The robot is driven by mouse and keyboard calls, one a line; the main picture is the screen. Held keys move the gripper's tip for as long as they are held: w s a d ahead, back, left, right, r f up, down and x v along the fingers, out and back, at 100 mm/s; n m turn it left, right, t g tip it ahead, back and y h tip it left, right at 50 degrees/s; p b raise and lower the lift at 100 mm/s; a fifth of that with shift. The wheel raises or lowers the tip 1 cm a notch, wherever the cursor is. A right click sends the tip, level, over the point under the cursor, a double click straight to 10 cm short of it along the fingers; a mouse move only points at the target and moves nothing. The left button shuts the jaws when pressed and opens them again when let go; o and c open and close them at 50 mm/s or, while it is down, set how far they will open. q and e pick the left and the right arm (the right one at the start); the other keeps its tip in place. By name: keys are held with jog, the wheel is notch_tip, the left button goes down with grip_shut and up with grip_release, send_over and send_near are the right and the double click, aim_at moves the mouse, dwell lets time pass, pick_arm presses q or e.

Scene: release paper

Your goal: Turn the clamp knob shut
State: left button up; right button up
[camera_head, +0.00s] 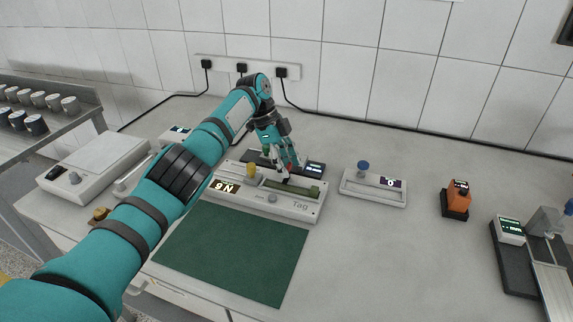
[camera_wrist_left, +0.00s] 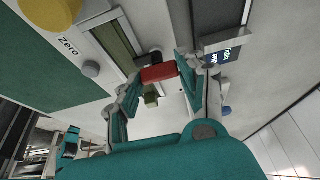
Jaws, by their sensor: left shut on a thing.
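A small red piece, which appears to be the clamp knob (camera_wrist_left: 158,72), lies between the fingertips of my left gripper (camera_wrist_left: 161,76) in the left wrist view. My left gripper (camera_head: 287,172) reaches over the back of the instrument in the head view and is shut on this knob. Only a bit of red shows there between the fingers. An olive-green strip (camera_wrist_left: 116,44) lies in the instrument's slot beside the knob. My right gripper is not in view.
A yellow knob (camera_head: 251,170) and a grey button (camera_head: 272,198) are on the instrument, close to my left gripper. A green mat (camera_head: 230,255) lies in front. A white unit with a blue knob (camera_head: 363,166) stands to the right, and an orange device (camera_head: 457,196) is farther right.

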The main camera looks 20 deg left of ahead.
pick_arm(q)
jog(key=o, duration=1.2)
jog(key=shift+c, duration=0.2)
jog(key=v, duration=0.7)
jog(key=shift+r, duration=0.3)
jog(key=shift+r, duration=0.1)
